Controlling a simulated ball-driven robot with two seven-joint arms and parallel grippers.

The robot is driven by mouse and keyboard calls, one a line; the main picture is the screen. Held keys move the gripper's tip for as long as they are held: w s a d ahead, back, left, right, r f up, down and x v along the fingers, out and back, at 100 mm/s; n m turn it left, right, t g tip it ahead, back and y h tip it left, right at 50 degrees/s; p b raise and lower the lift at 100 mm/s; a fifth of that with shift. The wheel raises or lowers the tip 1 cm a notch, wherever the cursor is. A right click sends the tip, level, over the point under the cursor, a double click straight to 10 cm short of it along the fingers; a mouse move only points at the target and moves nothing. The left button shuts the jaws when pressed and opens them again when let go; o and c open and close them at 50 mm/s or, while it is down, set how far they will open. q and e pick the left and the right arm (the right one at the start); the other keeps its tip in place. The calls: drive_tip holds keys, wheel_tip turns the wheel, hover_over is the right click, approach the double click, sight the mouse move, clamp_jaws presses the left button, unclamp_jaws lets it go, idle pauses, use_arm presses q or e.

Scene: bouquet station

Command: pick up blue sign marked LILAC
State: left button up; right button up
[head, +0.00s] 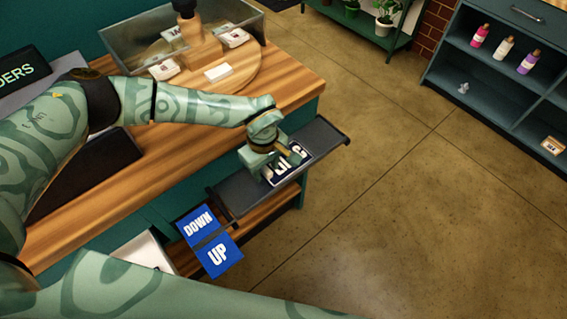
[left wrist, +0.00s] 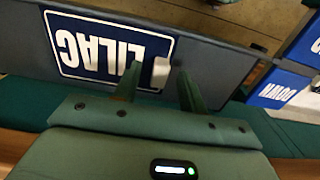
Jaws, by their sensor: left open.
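The blue sign marked LILAC (head: 289,167) has white letters and a white border. It lies on a dark grey ledge (head: 325,138) at the table's side, partly hidden by my left gripper in the head view. In the left wrist view the sign (left wrist: 105,48) appears upside down. My left gripper (left wrist: 158,88) is open, its two fingers at the sign's right end in that view. A small pale block (left wrist: 160,72) shows between the fingers, at the sign's edge. I cannot tell whether the fingers touch either. My right gripper is not in view.
Blue DOWN (head: 198,226) and UP (head: 218,257) signs are beside the ledge's near end. The wooden table (head: 300,84) holds a round board (head: 245,82) with white packets and a clear bin. A shelf (head: 500,75) with bottles stands right. Floor between is clear.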

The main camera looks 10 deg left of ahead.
use_arm(q)
drive_tip(key=shift+r, duration=0.1)
clamp_jaws()
